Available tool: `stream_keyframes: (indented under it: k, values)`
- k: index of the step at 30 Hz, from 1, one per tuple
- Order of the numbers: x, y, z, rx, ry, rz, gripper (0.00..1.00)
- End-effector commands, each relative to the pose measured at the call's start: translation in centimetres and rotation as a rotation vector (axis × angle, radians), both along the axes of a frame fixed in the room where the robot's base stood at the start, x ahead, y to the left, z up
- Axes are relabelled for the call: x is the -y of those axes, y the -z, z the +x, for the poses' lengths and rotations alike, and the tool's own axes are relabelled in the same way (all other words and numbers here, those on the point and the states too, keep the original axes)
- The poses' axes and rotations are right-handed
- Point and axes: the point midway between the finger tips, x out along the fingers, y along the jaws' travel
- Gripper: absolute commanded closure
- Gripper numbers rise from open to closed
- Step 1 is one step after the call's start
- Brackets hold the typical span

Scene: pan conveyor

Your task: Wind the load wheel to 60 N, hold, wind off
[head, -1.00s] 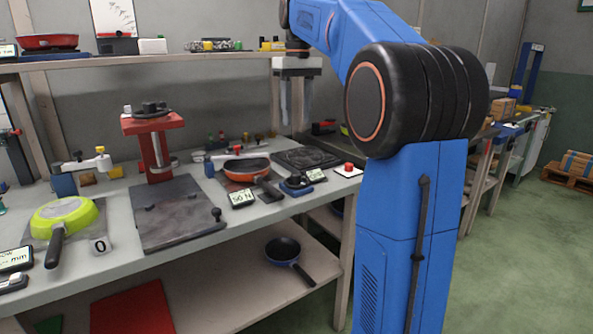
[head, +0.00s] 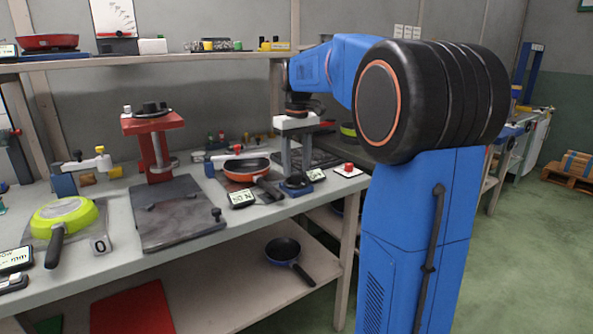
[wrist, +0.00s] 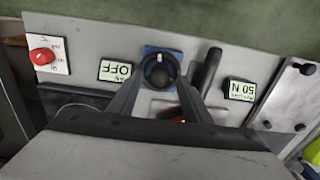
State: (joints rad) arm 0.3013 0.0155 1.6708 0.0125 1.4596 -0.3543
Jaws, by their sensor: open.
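The load wheel (head: 297,182) is a round black knob on a blue base at the bench's front edge. In the wrist view the wheel (wrist: 158,72) has a pale pointer mark and sits between the fingers. My gripper (head: 297,172) points down over the wheel with its fingers apart. In the wrist view my gripper (wrist: 160,88) has one finger on each side of the wheel; contact cannot be told. The load display (wrist: 239,90) reads 50 N. Another display (wrist: 118,70) beside the wheel reads OFF. An orange-red pan (head: 247,168) sits left of the wheel, its handle towards the front.
A shelf (head: 200,57) runs above the bench.

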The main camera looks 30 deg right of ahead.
Motion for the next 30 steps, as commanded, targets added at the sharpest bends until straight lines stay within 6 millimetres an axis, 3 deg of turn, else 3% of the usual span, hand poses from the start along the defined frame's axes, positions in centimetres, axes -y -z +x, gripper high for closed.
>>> stream_keyframes:
  k: [6,15,16,21,30]
  values:
    - [0.0,1.6,0.0,-0.001,0.000,0.000,0.55]
    - [0.0,1.8,0.0,0.000,0.000,0.000,0.55]
    - [0.0,1.8,0.0,0.000,0.000,0.000,0.58]
    - [0.0,1.8,0.0,0.000,0.000,0.000,0.97]
    - [0.0,1.8,0.0,0.000,0.079,0.000,0.96]
